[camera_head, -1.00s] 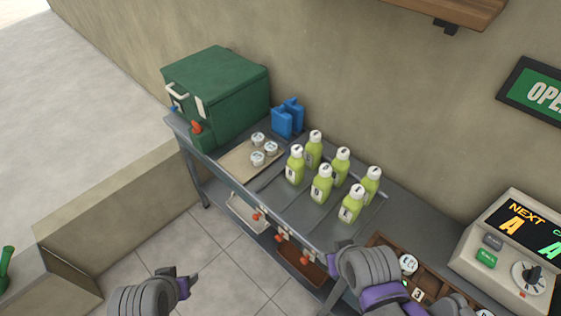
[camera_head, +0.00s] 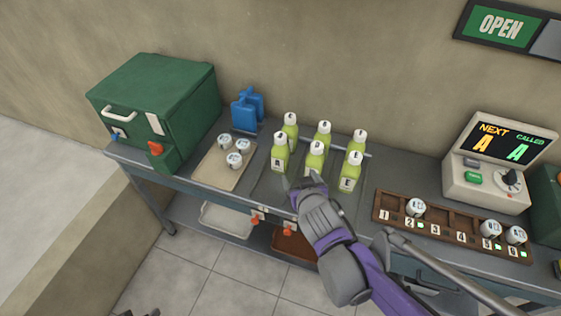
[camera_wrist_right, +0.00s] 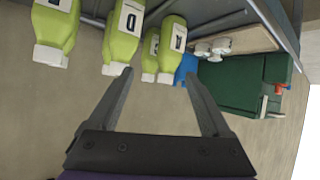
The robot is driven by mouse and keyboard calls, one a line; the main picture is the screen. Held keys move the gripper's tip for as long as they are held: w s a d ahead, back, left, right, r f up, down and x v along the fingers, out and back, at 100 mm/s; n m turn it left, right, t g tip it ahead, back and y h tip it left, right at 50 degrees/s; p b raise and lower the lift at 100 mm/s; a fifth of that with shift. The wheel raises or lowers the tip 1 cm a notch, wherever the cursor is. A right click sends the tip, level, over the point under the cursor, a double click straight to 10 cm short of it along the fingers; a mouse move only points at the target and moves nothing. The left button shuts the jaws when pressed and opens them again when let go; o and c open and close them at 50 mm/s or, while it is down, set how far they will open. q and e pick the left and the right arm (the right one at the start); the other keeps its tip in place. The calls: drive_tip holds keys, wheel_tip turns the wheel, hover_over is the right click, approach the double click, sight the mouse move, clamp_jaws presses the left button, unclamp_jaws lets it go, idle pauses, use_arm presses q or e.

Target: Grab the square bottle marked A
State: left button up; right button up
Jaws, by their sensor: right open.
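Several green square bottles with white caps and letter labels stand in two rows on the metal counter. The front-left bottle (camera_head: 279,155) has a label that looks like A, though small. It appears as the rightmost bottle (camera_wrist_right: 173,40) in the right wrist view, where the picture is inverted. The front-middle bottle (camera_head: 314,158) seems marked D and the front-right one (camera_head: 350,173) E. My right gripper (camera_head: 300,181) is open and empty, just in front of the front-left and middle bottles; its fingers (camera_wrist_right: 159,74) are apart. Only a sliver of my left gripper (camera_head: 140,312) shows at the bottom edge.
A green cooler box (camera_head: 155,105) and a tray (camera_head: 222,172) with small white-lidded cups stand left of the bottles, a blue container (camera_head: 247,108) behind. A numbered wooden rack (camera_head: 450,222) and a display console (camera_head: 497,165) stand right. The wall is close behind.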

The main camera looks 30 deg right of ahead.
sight(283, 141)
drive_tip(key=w+d+n+t+y+b, duration=0.1)
drive_tip(key=w+t, duration=0.1)
drive_tip(key=w, duration=0.1)
drive_tip(key=w+d+f+t+y+b, duration=0.1)
drive_tip(key=w+t+b, duration=0.1)
drive_tip(key=w, duration=0.2)
drive_tip(key=w+d+n+t+y+b, duration=0.1)
drive_tip(key=w+t, duration=0.2)
drive_tip(key=w, duration=0.1)
drive_tip(key=shift+w+f+n+b, duration=0.15)
drive_tip(key=shift+f+n+b, duration=0.15)
drive_tip(key=shift+f+b, duration=0.1)
drive_tip(key=w, duration=0.4)
drive_tip(key=w+d, duration=0.1)
drive_tip(key=shift+w, duration=0.4)
use_arm(q)
wheel_tip(283, 141, down, 6)
drive_tip(key=shift+s+a, duration=0.15)
drive_tip(key=shift+s, duration=0.2)
use_arm(e)
clamp_jaws()
